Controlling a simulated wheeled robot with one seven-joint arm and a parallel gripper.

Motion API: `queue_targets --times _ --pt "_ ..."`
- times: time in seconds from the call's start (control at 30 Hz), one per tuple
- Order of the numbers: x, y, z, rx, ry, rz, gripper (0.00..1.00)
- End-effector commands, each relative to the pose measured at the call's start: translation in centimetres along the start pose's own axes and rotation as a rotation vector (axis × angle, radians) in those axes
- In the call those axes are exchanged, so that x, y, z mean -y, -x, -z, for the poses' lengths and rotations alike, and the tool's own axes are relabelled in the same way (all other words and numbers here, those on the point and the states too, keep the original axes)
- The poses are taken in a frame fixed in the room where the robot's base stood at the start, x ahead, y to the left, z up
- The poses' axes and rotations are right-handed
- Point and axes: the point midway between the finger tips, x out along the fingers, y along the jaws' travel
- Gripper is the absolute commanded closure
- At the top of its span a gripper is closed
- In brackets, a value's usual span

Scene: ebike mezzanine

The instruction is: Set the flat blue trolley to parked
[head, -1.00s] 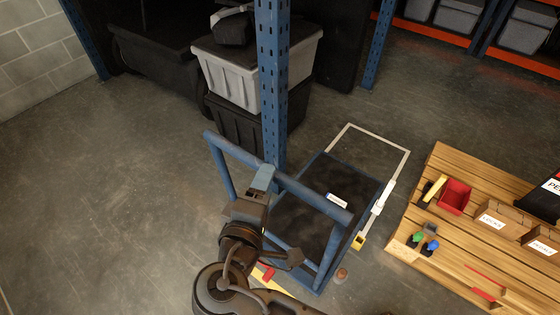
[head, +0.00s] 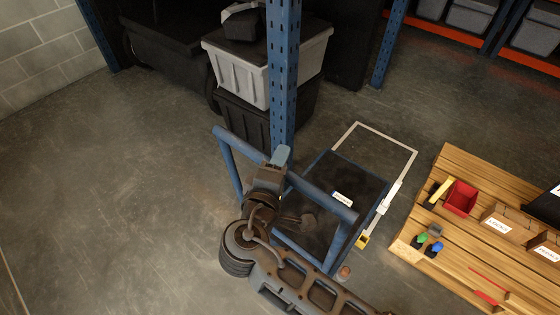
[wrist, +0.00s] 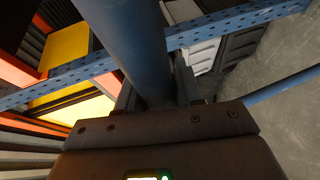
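The flat blue trolley (head: 318,235) has a dark deck, a small white label (head: 342,199) and a raised blue tube handle (head: 325,201) at its near left end. It overlaps a pale rectangular outline (head: 388,136) on the floor, whose far and right sides show beyond the deck. My gripper (head: 280,160) is at the handle's upper bar. In the wrist view, the blue tube (wrist: 135,45) passes between the two fingers and fills the gap, so it appears shut on the handle. My arm hides part of the trolley's near side.
A blue rack post (head: 283,80) stands just beyond the handle, with grey and black bins (head: 245,75) behind it. A wooden pallet-like top (head: 445,270) with a red bin (head: 461,198) lies to the right. A small round object (head: 344,272) is near the trolley's corner. Floor at left is clear.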

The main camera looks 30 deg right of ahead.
Motion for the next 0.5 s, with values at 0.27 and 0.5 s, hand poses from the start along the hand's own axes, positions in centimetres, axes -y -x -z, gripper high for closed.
queue_targets --times 0.27,0.5 --pt "0.02 0.02 0.0 0.0 0.0 0.0 0.91" --pt "0.03 0.03 -0.01 0.0 0.0 0.001 1.0"
